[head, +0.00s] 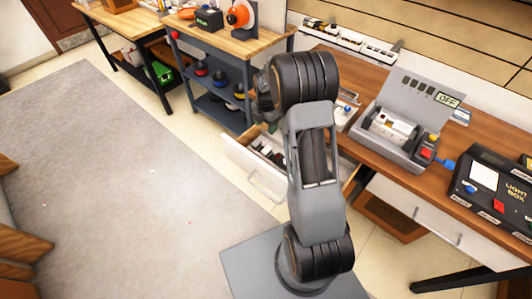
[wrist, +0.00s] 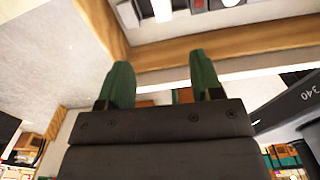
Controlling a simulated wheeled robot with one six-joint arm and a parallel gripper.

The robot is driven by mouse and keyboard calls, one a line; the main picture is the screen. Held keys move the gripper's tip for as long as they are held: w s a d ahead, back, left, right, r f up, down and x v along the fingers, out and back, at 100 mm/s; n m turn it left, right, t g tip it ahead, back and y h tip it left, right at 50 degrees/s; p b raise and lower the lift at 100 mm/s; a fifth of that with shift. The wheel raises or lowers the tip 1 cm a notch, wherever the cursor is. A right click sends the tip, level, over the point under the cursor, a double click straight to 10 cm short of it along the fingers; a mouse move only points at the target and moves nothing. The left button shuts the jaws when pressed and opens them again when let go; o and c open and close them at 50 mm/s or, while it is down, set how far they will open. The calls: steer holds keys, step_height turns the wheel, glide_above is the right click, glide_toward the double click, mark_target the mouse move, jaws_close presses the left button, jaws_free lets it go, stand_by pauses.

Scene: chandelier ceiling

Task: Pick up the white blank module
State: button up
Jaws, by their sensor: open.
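My gripper (wrist: 161,72) shows in the wrist view with its two green fingers apart and nothing between them. Beyond the fingertips is a wooden-edged open drawer, whose inside shows at the top of that view. A small white block (wrist: 162,9) sits there between dark pieces, cut by the top edge; I cannot tell if it is the white blank module. In the head view the open drawer (head: 238,152) holds dark and pale items, too small to tell apart. My arm hides part of the drawer, and I cannot make out the fingers there.
The wooden workbench (head: 375,88) carries a grey device with an OFF sign (head: 405,125) and a black light box (head: 490,190). A blue-grey shelf cart (head: 215,85) stands behind the drawer. The grey floor mat (head: 100,190) at the left is mostly clear.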

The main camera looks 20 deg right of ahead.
glide_above(267, 150)
steer(key=shift+n, duration=0.4)
steer(key=f, duration=0.8)
steer(key=shift+w+f, duration=0.25)
steer(key=shift+w, duration=0.1)
steer(key=shift+s+f+p, duration=0.2)
steer(key=shift+f+p, duration=0.2)
steer(key=shift+f, duration=2.7)
steer(key=shift+c, duration=0.3)
steer(key=c, duration=0.9)
